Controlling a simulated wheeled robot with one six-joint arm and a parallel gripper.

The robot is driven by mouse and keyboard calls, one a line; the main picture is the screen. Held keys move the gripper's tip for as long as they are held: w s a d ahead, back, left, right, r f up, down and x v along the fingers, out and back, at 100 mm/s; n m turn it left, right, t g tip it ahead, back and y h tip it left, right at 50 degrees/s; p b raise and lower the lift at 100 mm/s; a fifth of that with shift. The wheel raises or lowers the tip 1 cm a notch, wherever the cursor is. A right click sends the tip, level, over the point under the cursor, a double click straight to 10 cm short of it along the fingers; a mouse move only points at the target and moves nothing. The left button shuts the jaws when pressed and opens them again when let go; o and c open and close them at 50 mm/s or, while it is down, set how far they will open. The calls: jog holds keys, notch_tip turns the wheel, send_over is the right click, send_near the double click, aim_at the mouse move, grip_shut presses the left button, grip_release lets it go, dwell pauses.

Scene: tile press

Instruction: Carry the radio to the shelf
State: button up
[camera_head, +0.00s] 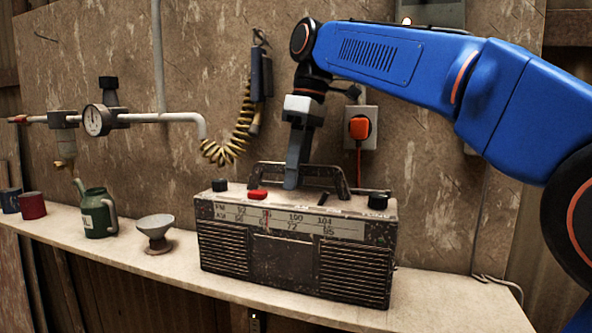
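The radio (285,248) is a worn, dark box with a pale dial, black knobs, a red button and a carrying handle on top. It stands upright on a pale wooden shelf (440,303) along the wall. My gripper (292,178) reaches down from above to the radio's top, at the left part of the handle (337,180). Its fingers look close together from this side. I cannot tell whether they close on the handle or only stand beside it.
Left of the radio stand a grey funnel-like cup (156,240), a green can (97,212) and red and blue mugs (32,206). A pipe with a gauge (97,120), a coiled yellow hose (233,142) and a socket with an orange plug (359,128) are on the wall behind.

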jog(key=shift+r, duration=0.1)
jog(key=shift+w+d+r, duration=0.1)
jog(key=shift+d+r, duration=0.1)
jog(key=shift+r, duration=1)
jog(key=shift+s+d+r, duration=0.1)
jog(key=shift+d+r, duration=0.1)
jog(key=shift+r, duration=1.05)
jog(key=shift+w+d+r, duration=0.1)
jog(key=shift+d+r, duration=0.1)
jog(key=shift+r, duration=1)
